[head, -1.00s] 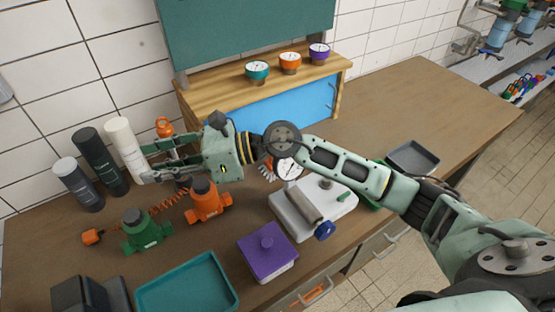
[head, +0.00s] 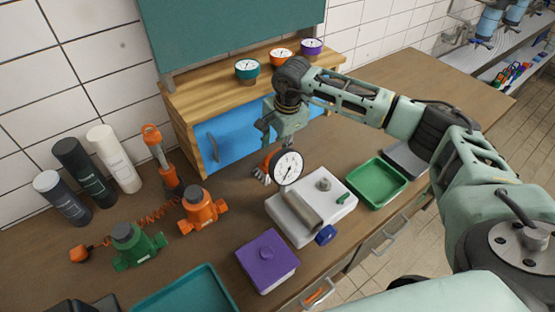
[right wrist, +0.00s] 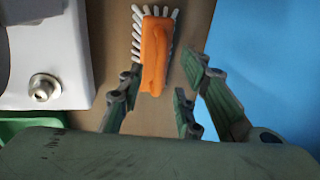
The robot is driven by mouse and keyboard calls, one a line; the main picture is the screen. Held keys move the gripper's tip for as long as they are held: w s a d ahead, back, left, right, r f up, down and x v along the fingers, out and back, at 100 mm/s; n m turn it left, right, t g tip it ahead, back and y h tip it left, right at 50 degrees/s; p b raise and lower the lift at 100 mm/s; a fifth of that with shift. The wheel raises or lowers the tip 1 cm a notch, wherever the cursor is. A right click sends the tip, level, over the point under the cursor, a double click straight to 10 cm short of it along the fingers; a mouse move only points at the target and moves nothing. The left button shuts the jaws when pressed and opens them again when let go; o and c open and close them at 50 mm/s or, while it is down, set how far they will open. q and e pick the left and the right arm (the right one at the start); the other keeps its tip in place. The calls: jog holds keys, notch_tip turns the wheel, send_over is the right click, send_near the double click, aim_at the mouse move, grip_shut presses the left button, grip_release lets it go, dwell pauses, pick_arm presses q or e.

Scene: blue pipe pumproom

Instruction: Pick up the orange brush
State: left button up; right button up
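The orange brush (head: 261,171) lies on the brown table behind the white-faced gauge, which hides much of it in the head view. In the right wrist view the brush (right wrist: 155,55) shows an orange back with white bristles along its edges. My right gripper (head: 273,140) points down above the brush, in front of the blue cabinet door. In the right wrist view the right gripper (right wrist: 160,105) has its fingers spread apart, with the near end of the brush between them. Nothing is held. My left gripper is not in view.
The white-faced gauge (head: 287,167) stands close beside the brush, by the white scale-like device (head: 330,218). The blue cabinet door (head: 240,138) is just behind. An orange valve (head: 203,209) and a green tray (head: 376,183) lie to either side.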

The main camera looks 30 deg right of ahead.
aim_at(262, 168)
jog(key=shift+w+f, duration=0.15)
jog(key=shift+f, duration=0.55)
jog(key=shift+w+f, duration=0.1)
jog(key=shift+f, duration=0.6)
jog(key=shift+c, duration=0.4)
grip_shut()
